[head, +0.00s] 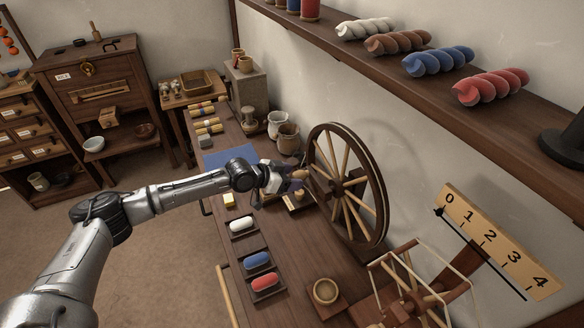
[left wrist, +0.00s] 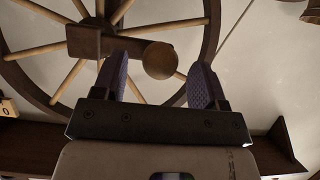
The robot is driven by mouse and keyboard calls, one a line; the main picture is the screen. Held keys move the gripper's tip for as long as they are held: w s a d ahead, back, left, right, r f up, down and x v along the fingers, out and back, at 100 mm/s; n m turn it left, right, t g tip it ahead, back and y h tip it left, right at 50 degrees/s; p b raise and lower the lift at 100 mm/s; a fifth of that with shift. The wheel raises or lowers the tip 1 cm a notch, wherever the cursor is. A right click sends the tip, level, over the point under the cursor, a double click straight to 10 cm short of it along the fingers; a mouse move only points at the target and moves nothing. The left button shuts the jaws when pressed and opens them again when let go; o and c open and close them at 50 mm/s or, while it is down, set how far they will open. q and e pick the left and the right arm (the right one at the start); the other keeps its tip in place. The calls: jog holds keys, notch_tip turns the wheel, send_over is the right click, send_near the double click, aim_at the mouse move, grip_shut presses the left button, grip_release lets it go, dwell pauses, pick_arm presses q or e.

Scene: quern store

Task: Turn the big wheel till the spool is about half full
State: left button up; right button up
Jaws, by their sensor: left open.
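The big wheel (head: 337,187), dark-rimmed with pale spokes, stands upright at the right side of the bench. Its rim also shows in the left wrist view (left wrist: 211,30). A round wooden knob (left wrist: 160,60) sticks out from the wheel's crank block (left wrist: 90,40). My left gripper (head: 287,178) is at the wheel's near face. In the left wrist view its two fingers (left wrist: 160,85) are spread, with the knob showing between their tips; contact cannot be told. I cannot pick out the spool for certain; my gripper and the wheel hide that part of the bench.
A scale board (head: 492,244) numbered 0 to 4 is on the wall, a dark marker near 0. A wooden reel frame (head: 405,285) stands below it. A shelf overhangs at right.

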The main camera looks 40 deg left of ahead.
pick_arm(q)
jog(key=p+v, duration=0.2)
jog(key=v, duration=0.2)
jog(key=shift+d, duration=0.1)
jog(key=shift+f, duration=0.1)
dwell(0.6)
